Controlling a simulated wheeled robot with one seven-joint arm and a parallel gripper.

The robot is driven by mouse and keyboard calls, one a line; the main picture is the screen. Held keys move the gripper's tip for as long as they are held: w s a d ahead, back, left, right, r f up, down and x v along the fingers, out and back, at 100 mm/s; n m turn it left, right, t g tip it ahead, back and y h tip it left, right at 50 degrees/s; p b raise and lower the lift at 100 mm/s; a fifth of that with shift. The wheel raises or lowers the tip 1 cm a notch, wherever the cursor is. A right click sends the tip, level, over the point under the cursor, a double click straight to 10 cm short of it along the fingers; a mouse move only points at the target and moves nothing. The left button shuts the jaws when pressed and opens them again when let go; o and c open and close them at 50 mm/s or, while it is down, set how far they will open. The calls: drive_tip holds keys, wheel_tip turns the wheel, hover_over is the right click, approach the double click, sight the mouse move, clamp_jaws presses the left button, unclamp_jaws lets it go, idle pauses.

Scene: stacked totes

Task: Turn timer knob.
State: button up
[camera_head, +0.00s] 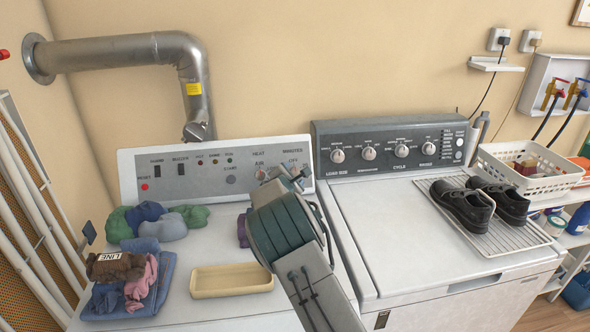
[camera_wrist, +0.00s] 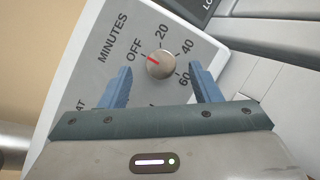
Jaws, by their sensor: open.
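The timer knob (camera_wrist: 161,65) is a round metallic knob with a red pointer line, on the grey MINUTES dial marked OFF, 20, 40, 60. The red line points toward OFF. In the head view the dial is at the right end of the left machine's panel (camera_head: 203,185), partly hidden by my arm. My gripper (camera_wrist: 160,70) is open, its blue fingers on either side of the knob in the wrist view. A gap shows on each side. I cannot tell how far the fingertips are from the panel.
Another knob (camera_head: 262,173) sits just left on the panel. A second machine's control panel (camera_head: 395,150) stands to the right. Folded clothes (camera_head: 135,285), cloth bundles and a cream tray (camera_head: 232,280) lie on the left machine. Shoes (camera_head: 465,207) rest on a rack at right.

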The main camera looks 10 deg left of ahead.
sight(296, 172)
drive_tip(key=shift+p+x, duration=0.55)
drive_tip(key=shift+x, duration=1)
drive_tip(key=c, duration=1)
drive_tip(key=m+g+p, duration=0.1)
drive_tip(key=m, duration=0.1)
drive_tip(key=shift+r+m+h, duration=0.15)
drive_tip(key=shift+m+h, duration=0.15)
drive_tip(key=shift+m, duration=0.1)
drive_tip(key=m+g, duration=0.1)
drive_tip(key=m, duration=0.1)
drive_tip(key=shift+m+p, duration=0.3)
drive_tip(key=shift+p, duration=0.05)
drive_tip(key=m+g, duration=0.1)
drive_tip(key=m, duration=0.2)
drive_tip(key=m+g, duration=0.1)
drive_tip(key=m, duration=0.1)
drive_tip(key=shift+w+m+g, duration=0.1)
drive_tip(key=shift+m+g, duration=0.3)
